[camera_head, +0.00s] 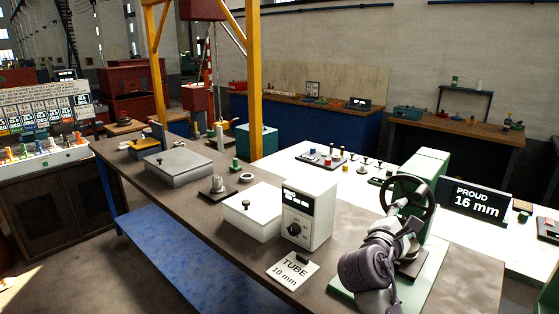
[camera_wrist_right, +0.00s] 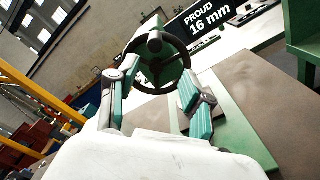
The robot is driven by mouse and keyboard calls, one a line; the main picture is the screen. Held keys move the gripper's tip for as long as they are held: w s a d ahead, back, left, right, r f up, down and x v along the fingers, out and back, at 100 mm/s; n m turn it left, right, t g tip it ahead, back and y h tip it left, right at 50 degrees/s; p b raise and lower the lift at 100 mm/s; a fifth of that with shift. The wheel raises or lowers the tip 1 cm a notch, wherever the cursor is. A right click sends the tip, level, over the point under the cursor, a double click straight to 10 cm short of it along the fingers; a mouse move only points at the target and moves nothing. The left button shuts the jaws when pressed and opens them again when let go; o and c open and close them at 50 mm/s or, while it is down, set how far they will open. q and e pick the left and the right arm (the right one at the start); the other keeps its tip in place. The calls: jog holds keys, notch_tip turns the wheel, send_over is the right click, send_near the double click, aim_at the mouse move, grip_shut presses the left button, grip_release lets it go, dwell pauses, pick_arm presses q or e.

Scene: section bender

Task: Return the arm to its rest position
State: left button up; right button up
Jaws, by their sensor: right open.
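My right arm (camera_head: 372,270) comes in at the bottom right of the head view. My right gripper (camera_head: 405,228) is in front of the dark handwheel (camera_head: 384,194) of the green bender (camera_head: 429,165). In the right wrist view the two green-padded fingers of my right gripper (camera_wrist_right: 158,98) stand wide apart with nothing between the pads. The handwheel (camera_wrist_right: 187,72) is beyond them, with its hub facing the camera. Whether a finger touches the wheel I cannot tell. My left gripper is not in view.
A white meter box (camera_head: 310,215), a "TUBE 10 mm" card (camera_head: 292,269) and a lidded white box (camera_head: 252,220) stand left of the arm. A "PROUD 16 mm" display (camera_head: 475,199) stands behind right. Bare bench (camera_head: 470,275) lies at the right front.

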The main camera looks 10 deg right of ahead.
jog(key=s+a+f+m+g+y, duration=0.1)
jog(key=s+a+f+m+y, duration=0.15)
jog(key=s+f, duration=0.4)
jog(key=s+a+f+m+g+y, duration=0.1)
jog(key=s+a+f+m+y, duration=0.15)
jog(key=f, duration=0.65)
jog(key=s+a+f+m+g+y, duration=0.1)
jog(key=s+a+f+m+y, duration=0.15)
jog(key=s+f, duration=0.35)
jog(key=s+a+f+m+g+y, duration=0.3)
jog(key=s+a+f, duration=0.15)
jog(key=s, duration=0.45)
jog(key=s+a+f+m+g+y, duration=0.25)
jog(key=s+a+f+m, duration=0.2)
jog(key=s, duration=0.45)
notch_tip(320, 180, down, 31)
jog(key=s+d+n+g+b, duration=0.1)
jog(key=s+b, duration=0.1)
jog(key=s, duration=0.1)
jog(key=s+d+f+g+b, duration=0.1)
jog(key=s+d+f, duration=0.2)
jog(key=s+f, duration=1.2)
jog(key=shift+n+b, duration=0.3)
jog(key=shift+b, duration=0.1)
